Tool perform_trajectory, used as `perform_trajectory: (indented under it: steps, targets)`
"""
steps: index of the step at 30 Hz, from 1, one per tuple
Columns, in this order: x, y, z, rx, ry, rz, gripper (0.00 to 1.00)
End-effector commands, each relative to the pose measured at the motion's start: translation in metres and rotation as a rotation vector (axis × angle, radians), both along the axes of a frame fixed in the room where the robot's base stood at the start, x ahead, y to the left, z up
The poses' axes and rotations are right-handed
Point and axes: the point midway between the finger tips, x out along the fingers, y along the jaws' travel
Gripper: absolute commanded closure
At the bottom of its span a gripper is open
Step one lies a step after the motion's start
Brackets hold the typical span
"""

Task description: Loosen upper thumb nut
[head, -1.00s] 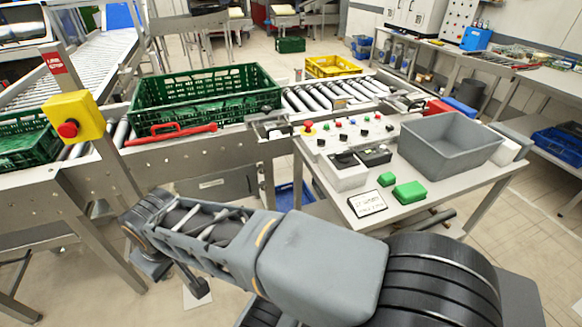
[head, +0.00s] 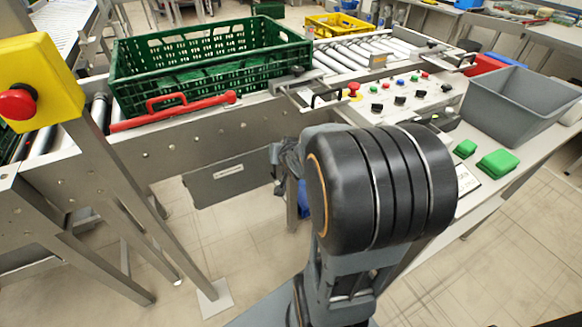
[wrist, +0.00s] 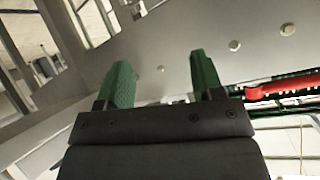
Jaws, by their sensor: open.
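I cannot make out a thumb nut for certain in either view. In the wrist view, a metal side panel (wrist: 205,28) carries several small round heads, among them one bolt head (wrist: 288,29) at the upper right and another (wrist: 234,45). My gripper (wrist: 161,72) shows there with two green fingers spread apart. It is open, with nothing visibly held between the fingers. One small round head shows in the gap between the fingers, on the panel beyond them. In the head view my own arm covers much of the lower middle, and the fingers cannot be made out.
A green crate (head: 180,98) sits on the conveyor, with a red handle (head: 175,108) along the near rail. A yellow stop box (head: 42,75) stands close at left on a slanted post. A control table at right holds green blocks (head: 497,162) and a grey bin (head: 478,105).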

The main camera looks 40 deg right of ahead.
Motion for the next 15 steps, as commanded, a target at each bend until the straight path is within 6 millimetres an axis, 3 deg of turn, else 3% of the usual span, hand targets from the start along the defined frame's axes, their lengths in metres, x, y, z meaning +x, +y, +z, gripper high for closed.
perform_trajectory:
  steps: [1,6,10,15]
  targets:
    - [0.002,-0.020,-0.041,0.036,-0.071,-0.035,0.39]
    - [0.005,-0.060,-0.095,0.194,-0.341,-0.069,0.39]
    - [-0.002,-0.074,-0.124,0.325,-0.502,-0.061,0.39]
    - [-0.014,-0.082,-0.143,0.455,-0.642,-0.042,0.39]
